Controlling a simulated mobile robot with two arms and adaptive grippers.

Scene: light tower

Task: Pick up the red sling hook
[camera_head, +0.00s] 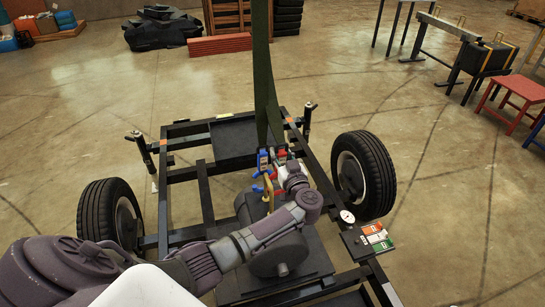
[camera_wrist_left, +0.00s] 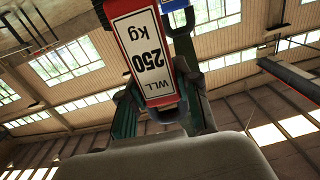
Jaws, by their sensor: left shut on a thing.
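The red sling hook (camera_wrist_left: 150,55) fills the upper middle of the left wrist view as a red block with a white "WLL 250 Kg" label. My left gripper (camera_wrist_left: 162,98) is shut on it, with one dark finger at each side. In the head view, the red hook (camera_head: 281,154) is a small patch at the foot of the dark green upright strip (camera_head: 263,70). My left gripper (camera_head: 283,163) is at this patch, its fingers partly hidden by the arm. A blue piece (camera_head: 263,160) hangs just left of it. The right gripper is not seen.
Below is a black wheeled frame with a left tyre (camera_head: 110,212) and a right tyre (camera_head: 364,174). A dark cylinder (camera_head: 253,207), gauge (camera_head: 347,216) and coloured panel (camera_head: 376,236) are near the arm. A red stool (camera_head: 518,96) stands right; open floor surrounds the frame.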

